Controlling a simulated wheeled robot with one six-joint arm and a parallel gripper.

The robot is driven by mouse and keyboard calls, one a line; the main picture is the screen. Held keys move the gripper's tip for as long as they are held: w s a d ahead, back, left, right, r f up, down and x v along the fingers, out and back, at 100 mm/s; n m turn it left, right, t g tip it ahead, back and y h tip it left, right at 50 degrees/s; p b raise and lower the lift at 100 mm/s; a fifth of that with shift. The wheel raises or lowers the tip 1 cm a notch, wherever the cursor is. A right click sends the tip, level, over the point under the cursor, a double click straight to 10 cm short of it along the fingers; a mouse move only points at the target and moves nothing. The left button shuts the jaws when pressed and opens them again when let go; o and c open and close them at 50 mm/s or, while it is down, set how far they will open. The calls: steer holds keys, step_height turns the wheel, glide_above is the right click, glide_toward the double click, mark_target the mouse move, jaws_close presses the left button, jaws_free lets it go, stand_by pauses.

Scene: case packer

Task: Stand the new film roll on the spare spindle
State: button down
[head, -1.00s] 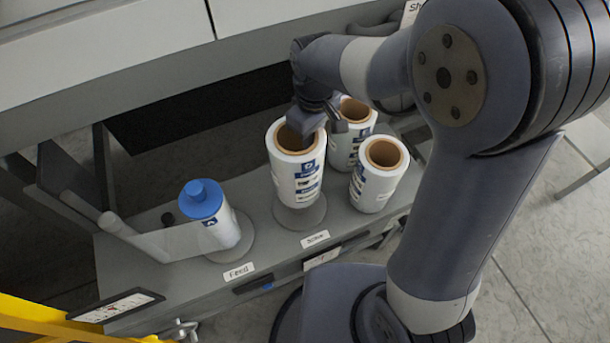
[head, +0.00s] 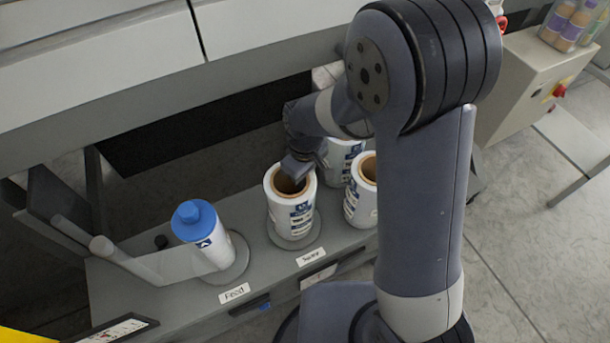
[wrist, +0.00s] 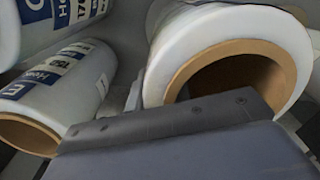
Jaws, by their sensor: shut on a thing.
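The new film roll (head: 291,208), white with blue print and a brown core, is upright over the round base plate of the spare spindle (head: 312,239), behind the "Spare" label (head: 310,256). My gripper (head: 294,177) is shut on the roll's top rim, with one finger inside the core. In the wrist view the roll (wrist: 190,45) shows its open core beyond the dark gripper edge (wrist: 165,122). The spindle post is hidden inside the roll. The roll's bottom is at or very near the plate; I cannot tell whether it touches.
A blue-capped roll (head: 215,245) stands at the left behind the "Feed" label (head: 234,292), with film running left to a guide roller (head: 101,247). Two other rolls stand close on the right (head: 361,198) and behind (head: 343,158). The machine body overhangs the shelf.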

steer(key=shift+f, duration=0.1)
steer(key=c, duration=1.3)
jaws_free()
step_height(320, 180, up, 12)
steer(key=shift+r, duration=0.1)
